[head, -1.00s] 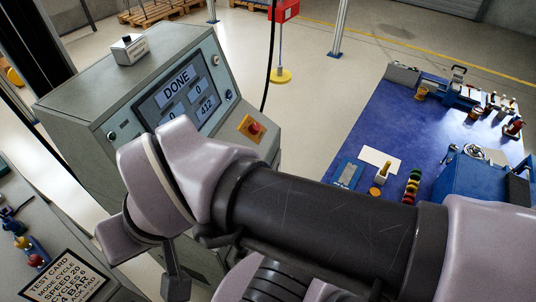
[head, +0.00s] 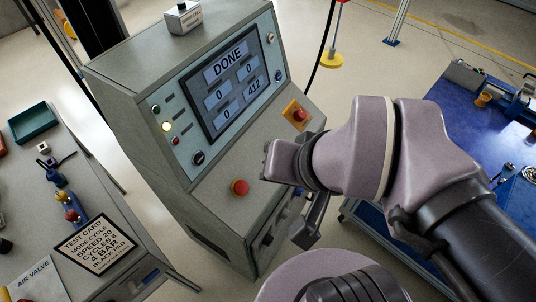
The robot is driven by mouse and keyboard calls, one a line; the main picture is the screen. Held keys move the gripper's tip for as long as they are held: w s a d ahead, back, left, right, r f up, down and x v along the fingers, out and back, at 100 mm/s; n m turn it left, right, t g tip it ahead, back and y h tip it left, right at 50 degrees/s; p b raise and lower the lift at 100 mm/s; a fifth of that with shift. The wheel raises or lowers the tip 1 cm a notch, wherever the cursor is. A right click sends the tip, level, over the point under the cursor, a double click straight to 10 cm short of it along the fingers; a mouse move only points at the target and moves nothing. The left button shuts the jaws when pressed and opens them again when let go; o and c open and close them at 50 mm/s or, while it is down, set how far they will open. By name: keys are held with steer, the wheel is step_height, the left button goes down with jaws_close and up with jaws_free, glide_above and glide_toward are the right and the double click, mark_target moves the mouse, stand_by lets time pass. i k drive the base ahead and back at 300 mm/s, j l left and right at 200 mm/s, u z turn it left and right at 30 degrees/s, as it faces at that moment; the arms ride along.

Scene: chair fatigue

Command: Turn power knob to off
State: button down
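A grey control cabinet (head: 155,135) has a sloped panel with a lit screen (head: 232,83) reading DONE, 0, 0, 0 and 412. A red knob on a yellow square plate (head: 298,114) is at the panel's right. A dark round knob (head: 198,158) is below the screen, and a red mushroom button (head: 239,188) is on the lower ledge. Labels are too small to read, so which one is the power knob is unclear. My gripper (head: 308,230) seems to be the dark part at my arm's end, in front of the cabinet's right side. Its fingers are not clear.
A grey bench at left holds a TEST CARD sign (head: 97,243), an AIR VALVE sheet (head: 38,280) and a green tray (head: 33,122). A small box (head: 183,17) sits on the cabinet. A blue-topped table (head: 455,120) is at right, partly behind my arm.

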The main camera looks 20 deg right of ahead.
mark_target(299, 115)
steer(key=i+l, duration=0.4)
steer(key=l, duration=0.2)
steer(key=i+l+z, duration=0.15)
steer(key=i+l, duration=0.25)
steer(key=l, duration=0.25)
